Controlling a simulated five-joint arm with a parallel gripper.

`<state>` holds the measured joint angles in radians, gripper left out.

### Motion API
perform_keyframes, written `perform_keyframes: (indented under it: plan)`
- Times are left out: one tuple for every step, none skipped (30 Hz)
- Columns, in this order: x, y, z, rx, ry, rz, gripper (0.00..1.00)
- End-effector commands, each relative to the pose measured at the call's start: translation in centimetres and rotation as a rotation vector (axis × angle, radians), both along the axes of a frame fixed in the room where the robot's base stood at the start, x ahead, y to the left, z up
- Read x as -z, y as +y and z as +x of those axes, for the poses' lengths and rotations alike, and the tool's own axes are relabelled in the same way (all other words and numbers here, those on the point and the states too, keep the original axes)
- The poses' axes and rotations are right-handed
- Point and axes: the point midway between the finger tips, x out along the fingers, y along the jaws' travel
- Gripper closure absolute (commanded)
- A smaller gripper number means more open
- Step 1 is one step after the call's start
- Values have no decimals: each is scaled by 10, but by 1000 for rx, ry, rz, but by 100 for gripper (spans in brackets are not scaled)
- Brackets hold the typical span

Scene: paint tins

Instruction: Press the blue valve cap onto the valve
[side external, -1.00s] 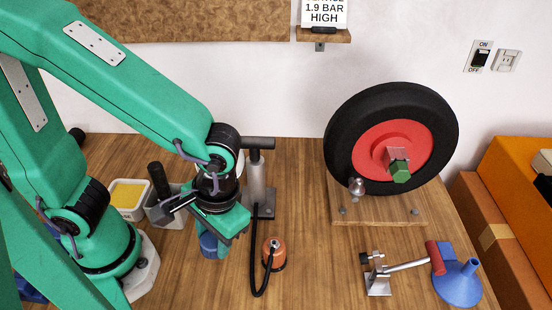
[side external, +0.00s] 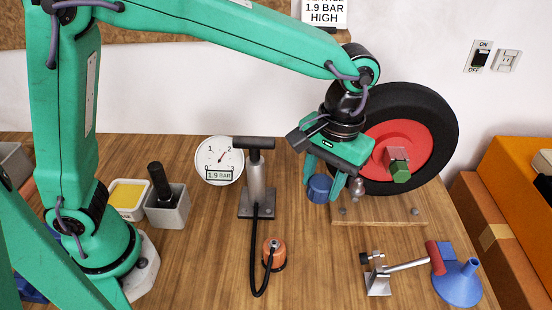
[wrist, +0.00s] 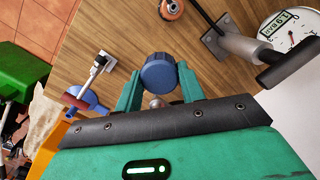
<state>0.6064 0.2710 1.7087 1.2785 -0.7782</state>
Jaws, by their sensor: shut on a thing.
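The blue valve cap (side external: 319,188) is a short ribbed cylinder held between the fingers of my gripper (side external: 325,183). In the wrist view the cap (wrist: 160,72) sits between the fingertips of my gripper (wrist: 160,82). The wheel (side external: 344,119) has a black tyre and red hub and stands upright on a wooden stand. A silver rounded piece, which looks like the valve (side external: 357,187), is at the wheel's lower left. The cap is just left of it in the side view, apparently apart. In the wrist view the silver piece (wrist: 156,102) shows partly behind the cap.
A pump (side external: 256,180) with a black hose stands left of my gripper, beside a round gauge (side external: 219,160). An orange canister (side external: 274,255) is in front. Table between canister and lever is clear.

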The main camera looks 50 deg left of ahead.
Motion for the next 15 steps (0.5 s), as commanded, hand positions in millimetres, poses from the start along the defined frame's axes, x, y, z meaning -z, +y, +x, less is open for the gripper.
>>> perform_keyframes:
  plan:
    - [-3,-2,11,-4,-3,-2,78]
    - [-5,-3,16,-5,-4,-4,78]
    - [-8,-4,24,-8,-6,-6,78]
    - [-10,-5,30,-9,-8,-8,78]
    - [-12,-6,35,-9,-8,-9,78]
    - [-14,-7,43,-10,-10,-11,78]
    - [-16,-8,48,-11,-12,-12,78]
    - [-18,-8,54,-14,-12,-13,78]
    - [-21,-9,61,-16,-15,-15,78]
    - [-22,-9,66,-17,-17,-17,78]
    - [-24,-9,71,-18,-17,-17,78]
    - [-26,-10,78,-19,-19,-19,78]
    - [-27,-10,83,-20,-20,-20,78]
    - [-29,-9,87,-21,-22,-22,78]
    - [-31,-9,93,-22,-23,-23,78]
